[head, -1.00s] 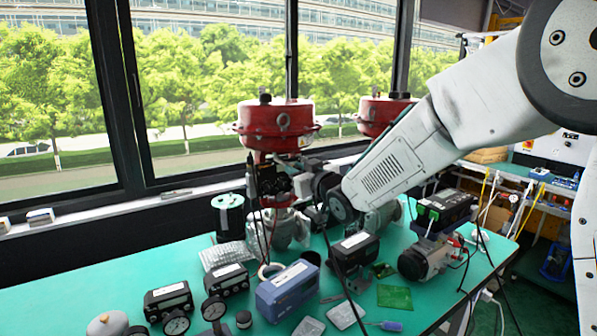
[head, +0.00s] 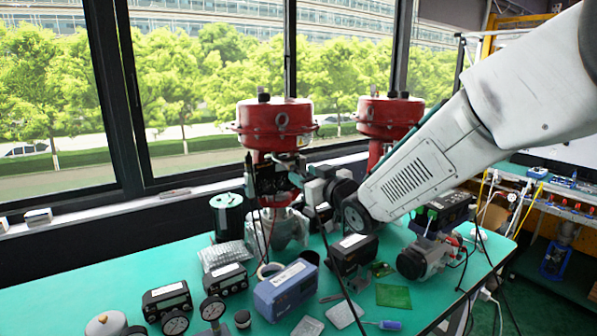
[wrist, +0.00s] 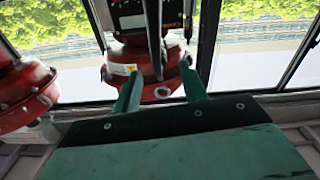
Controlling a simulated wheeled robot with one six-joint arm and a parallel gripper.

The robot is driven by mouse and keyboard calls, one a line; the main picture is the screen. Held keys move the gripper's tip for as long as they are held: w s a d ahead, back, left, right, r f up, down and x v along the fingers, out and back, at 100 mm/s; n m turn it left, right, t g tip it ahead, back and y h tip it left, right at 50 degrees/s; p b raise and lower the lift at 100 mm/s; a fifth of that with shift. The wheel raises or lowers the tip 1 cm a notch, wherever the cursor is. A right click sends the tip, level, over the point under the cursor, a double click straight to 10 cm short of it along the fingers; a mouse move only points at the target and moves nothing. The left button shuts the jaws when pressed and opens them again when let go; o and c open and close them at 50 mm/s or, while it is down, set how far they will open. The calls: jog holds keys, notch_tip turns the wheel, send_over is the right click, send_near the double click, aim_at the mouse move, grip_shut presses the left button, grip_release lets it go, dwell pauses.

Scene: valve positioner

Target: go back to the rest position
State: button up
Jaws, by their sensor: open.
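My gripper (wrist: 160,88) shows in the wrist view with its two green fingers apart and nothing between the tips. A red actuator housing (wrist: 150,62) lies beyond the fingers, and a second red housing (wrist: 22,95) is at the left. In the head view my arm (head: 420,180) reaches in from the right and ends beside the near valve's red actuator (head: 275,125), a little to its right and lower. My fingers are hard to make out there. A dark positioner-like unit (head: 270,180) hangs below that actuator.
The green bench (head: 60,292) holds a blue box (head: 287,290), several black instruments with gauges, a green circuit board (head: 393,296) and a grey motor-like unit (head: 424,258). A second red actuator (head: 390,116) stands behind my arm. Windows line the back.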

jog(key=s+d+f+m+g+h, duration=0.3)
jog(key=s+d+f+g+h, duration=0.4)
jog(key=s+d+f, duration=0.4)
jog(key=s+d+r+m+g+h, duration=0.1)
jog(key=s+d, duration=0.4)
jog(key=s, duration=0.5)
jog(key=s+d+r+m+g+h, duration=0.1)
jog(key=s+d, duration=0.4)
jog(key=s, duration=0.5)
jog(key=s+d+r+m+g+h, duration=0.1)
jog(key=s+d+r+m+g, duration=0.2)
jog(key=s, duration=0.8)
jog(key=shift+d+g, duration=0.8)
jog(key=shift+d, duration=0.35)
jog(key=shift+s, duration=0.1)
